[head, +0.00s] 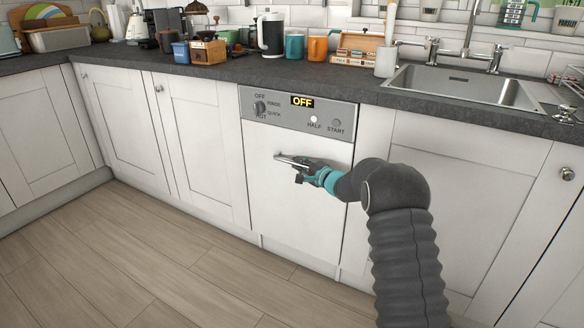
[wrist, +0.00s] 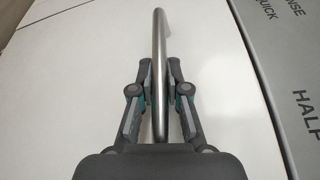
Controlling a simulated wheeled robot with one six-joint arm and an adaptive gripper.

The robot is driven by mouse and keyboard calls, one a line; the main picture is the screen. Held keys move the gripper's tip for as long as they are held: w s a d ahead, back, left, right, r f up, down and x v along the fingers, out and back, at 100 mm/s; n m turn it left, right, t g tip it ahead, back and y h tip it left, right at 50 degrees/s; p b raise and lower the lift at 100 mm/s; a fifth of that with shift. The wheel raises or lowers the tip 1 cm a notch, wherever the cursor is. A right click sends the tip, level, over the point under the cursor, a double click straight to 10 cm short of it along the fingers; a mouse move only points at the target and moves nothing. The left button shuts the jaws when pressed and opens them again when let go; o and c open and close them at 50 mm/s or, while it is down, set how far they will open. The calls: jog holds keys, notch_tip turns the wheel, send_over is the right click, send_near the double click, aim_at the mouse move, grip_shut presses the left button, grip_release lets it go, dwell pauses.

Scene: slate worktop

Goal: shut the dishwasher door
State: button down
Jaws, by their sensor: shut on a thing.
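The dishwasher door (head: 290,205) is a white front panel under a grey control strip (head: 300,113). It stands upright and looks flush with the cabinet fronts beside it. Its metal bar handle (head: 284,158) is on the upper part of the door. My gripper (head: 300,168) is at the handle. In the wrist view, the fingers of my gripper (wrist: 159,88) are closed on both sides of the handle (wrist: 159,45), and the white door (wrist: 70,70) lies behind. The strip reads OFF on its small display. My gripper hides part of the handle in the head view.
White cabinets (head: 205,135) stand left and right of the dishwasher. The dark worktop (head: 195,72) above holds mugs, a kettle (head: 271,35) and boxes. A sink (head: 465,88) is at the right. The wooden floor (head: 150,260) in front is clear.

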jog(key=shift+w+d+r, duration=0.25)
jog(key=shift+w+r, duration=0.1)
jog(key=c, duration=1.2)
grip_release()
jog(key=shift+d, duration=0.15)
jog(key=shift+o, duration=0.2)
jog(key=f+v, duration=0.1)
jog(key=v, duration=1)
jog(key=shift+s+r, duration=0.35)
jog(key=shift+s, duration=0.05)
jog(key=shift+d, duration=0.1)
